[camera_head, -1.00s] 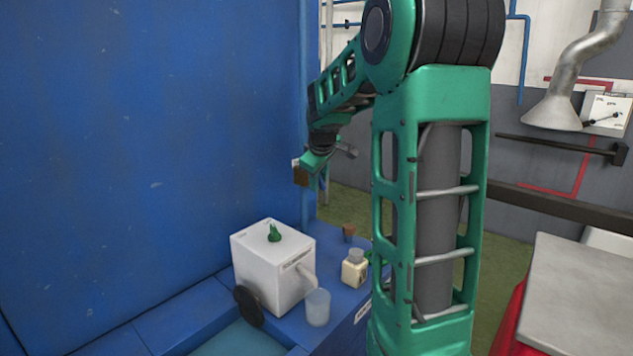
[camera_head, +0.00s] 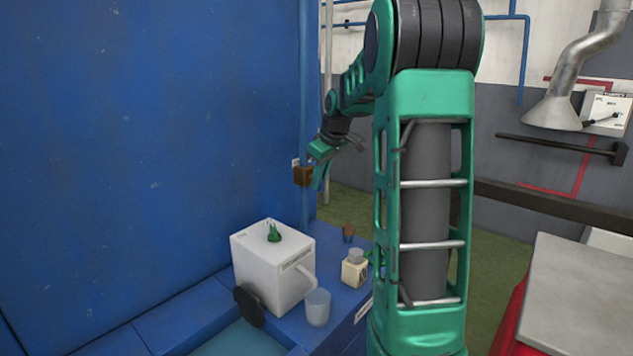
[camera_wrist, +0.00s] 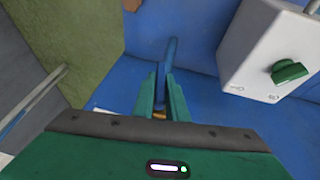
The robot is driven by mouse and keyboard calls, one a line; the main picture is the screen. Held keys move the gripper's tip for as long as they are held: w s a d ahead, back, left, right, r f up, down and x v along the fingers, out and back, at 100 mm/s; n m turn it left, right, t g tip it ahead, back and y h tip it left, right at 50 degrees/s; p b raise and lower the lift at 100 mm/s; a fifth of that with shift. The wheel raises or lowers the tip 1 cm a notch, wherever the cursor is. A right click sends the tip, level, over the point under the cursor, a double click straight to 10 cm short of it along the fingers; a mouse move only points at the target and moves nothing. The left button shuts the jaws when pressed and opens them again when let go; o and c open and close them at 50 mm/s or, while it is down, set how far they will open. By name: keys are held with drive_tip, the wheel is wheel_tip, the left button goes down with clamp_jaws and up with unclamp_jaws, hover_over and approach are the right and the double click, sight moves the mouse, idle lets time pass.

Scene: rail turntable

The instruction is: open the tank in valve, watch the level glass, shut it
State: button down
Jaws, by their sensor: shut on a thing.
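My gripper (camera_head: 318,178) is up beside the blue wall, above the far end of the blue bench. In the wrist view its green fingers (camera_wrist: 161,98) are close together around a narrow blue bar (camera_wrist: 171,52), which seems to be held between them. I cannot tell whether this bar is the tank in valve. A small brown block (camera_head: 302,175) shows just left of the gripper in the head view; I cannot tell whether they touch. No level glass can be made out.
A white box (camera_head: 262,262) with a green knob (camera_head: 273,234) stands on the bench. Its spout points at a clear beaker (camera_head: 317,308). A cream bottle (camera_head: 354,270) and a brown cup (camera_head: 348,233) stand to the right. A grey-topped table (camera_head: 585,295) is at far right.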

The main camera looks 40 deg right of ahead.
drive_tip(key=shift+w+y, duration=0.1)
drive_tip(key=shift+y, duration=0.7)
drive_tip(key=c, duration=1.8)
unclamp_jaws()
drive_tip(key=v, duration=1)
drive_tip(key=shift+d+r, duration=0.1)
drive_tip(key=shift+r, duration=0.3)
